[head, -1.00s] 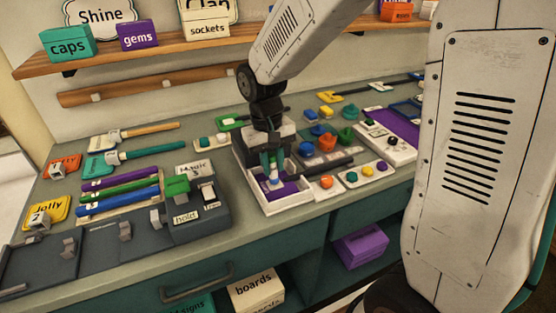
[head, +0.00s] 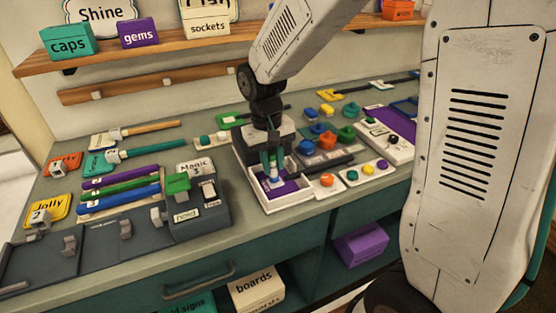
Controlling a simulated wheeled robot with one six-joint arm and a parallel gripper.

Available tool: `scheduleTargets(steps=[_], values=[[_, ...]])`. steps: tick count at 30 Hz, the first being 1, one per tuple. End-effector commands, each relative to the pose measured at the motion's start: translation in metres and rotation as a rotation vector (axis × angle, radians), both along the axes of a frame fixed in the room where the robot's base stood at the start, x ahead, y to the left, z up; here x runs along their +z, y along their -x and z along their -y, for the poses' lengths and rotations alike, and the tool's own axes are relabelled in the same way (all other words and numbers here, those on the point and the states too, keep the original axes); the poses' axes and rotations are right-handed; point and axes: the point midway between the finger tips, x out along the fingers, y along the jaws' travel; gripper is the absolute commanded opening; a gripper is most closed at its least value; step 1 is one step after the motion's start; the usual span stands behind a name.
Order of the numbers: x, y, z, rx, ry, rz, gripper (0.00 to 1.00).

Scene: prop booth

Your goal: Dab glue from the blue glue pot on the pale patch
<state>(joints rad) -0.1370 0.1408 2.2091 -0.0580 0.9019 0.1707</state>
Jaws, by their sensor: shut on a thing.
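My gripper (head: 272,162) points down over a white-walled tray (head: 290,205) with a purple floor. It is shut on a small, pale, upright thing (head: 274,173), whose lower end is inside the tray. The thing is too small to name, and I cannot tell whether its tip touches the surface. Whitish marks show on the purple around it, but I cannot make out the pale patch for certain. Right of the tray stand blue pots, one nearest the gripper (head: 306,147) and one behind it (head: 318,128). I cannot tell which is the glue pot.
Orange (head: 327,140) and green (head: 346,134) pots stand close to the right. A dark grey fixture with a green block (head: 177,184) is left of the tray. Brushes (head: 145,152) and coloured rods (head: 120,190) lie further left. A wooden shelf (head: 170,58) runs above.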

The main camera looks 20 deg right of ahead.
Motion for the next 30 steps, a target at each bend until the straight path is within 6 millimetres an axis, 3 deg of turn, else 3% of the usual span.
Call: scheduleTargets(steps=[13, 30], values=[[-0.001, 0.01, 0.0, 0.0, 0.0, -0.001, 0.0], [0.0, -0.001, 0.0, 0.0, 0.0, 0.0, 0.0]])
